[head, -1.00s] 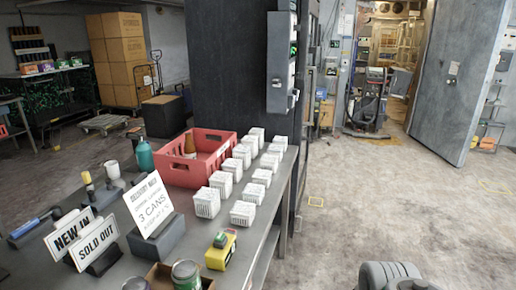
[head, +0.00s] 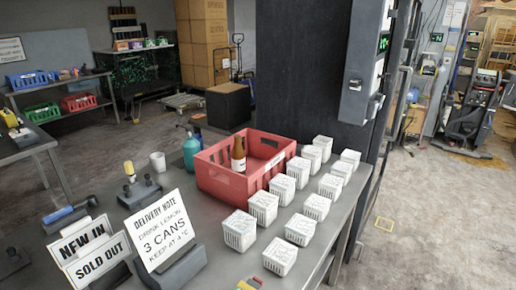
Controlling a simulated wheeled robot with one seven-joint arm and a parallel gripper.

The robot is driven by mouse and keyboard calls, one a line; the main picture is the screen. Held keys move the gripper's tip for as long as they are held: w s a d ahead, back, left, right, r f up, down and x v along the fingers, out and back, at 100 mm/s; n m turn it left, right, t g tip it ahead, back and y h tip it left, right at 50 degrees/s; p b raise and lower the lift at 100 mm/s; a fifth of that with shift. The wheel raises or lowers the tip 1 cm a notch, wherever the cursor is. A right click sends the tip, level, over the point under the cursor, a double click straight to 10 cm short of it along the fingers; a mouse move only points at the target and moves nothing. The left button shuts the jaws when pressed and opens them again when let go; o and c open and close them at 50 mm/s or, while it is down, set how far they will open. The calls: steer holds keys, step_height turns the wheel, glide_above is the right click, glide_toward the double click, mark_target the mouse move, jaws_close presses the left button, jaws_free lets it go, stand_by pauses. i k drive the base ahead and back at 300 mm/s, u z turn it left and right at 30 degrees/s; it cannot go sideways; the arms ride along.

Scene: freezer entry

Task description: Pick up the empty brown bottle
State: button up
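The brown bottle (head: 238,155) stands upright inside the red crate (head: 222,182) on the grey metal table. Its neck and a pale label show above the crate's near wall; its base is hidden by that wall. I cannot tell from here whether it is empty. My gripper is not in view.
Several white baskets (head: 240,230) stand in rows right of the crate. A teal bottle (head: 191,153), a white cup (head: 158,161), a delivery note sign (head: 165,232) and a sold out sign (head: 100,255) stand to the left. A dark column (head: 300,70) rises behind the table.

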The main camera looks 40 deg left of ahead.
mark_target(238, 153)
steer(key=i, duration=2.9)
steer(key=u, duration=3.3)
